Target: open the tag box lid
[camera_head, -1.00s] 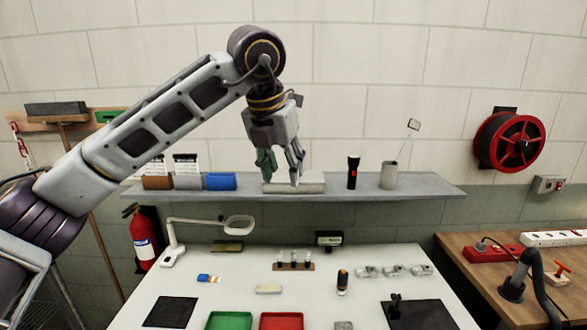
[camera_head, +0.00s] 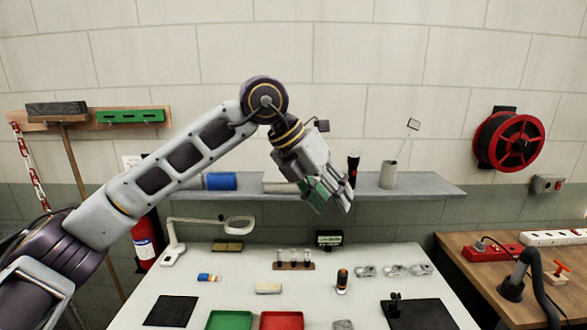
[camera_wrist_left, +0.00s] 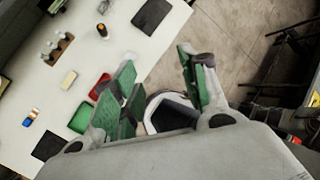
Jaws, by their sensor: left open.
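No box in view is clearly marked as the tag box, so I cannot tell which one it is. Candidates on the white table are a small olive-brown box (camera_head: 228,246) at the back left and a cream block (camera_head: 268,288) near the middle. My left gripper (camera_head: 333,197) is open and empty, tilted down to the right in front of the shelf, above the table's back edge. Its spread fingers with green pads also show in the left wrist view (camera_wrist_left: 160,68). The right gripper is not in view.
A magnifier lamp (camera_head: 172,250), green tray (camera_head: 229,320), red tray (camera_head: 282,320) and clear cases (camera_head: 394,270) are on the table.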

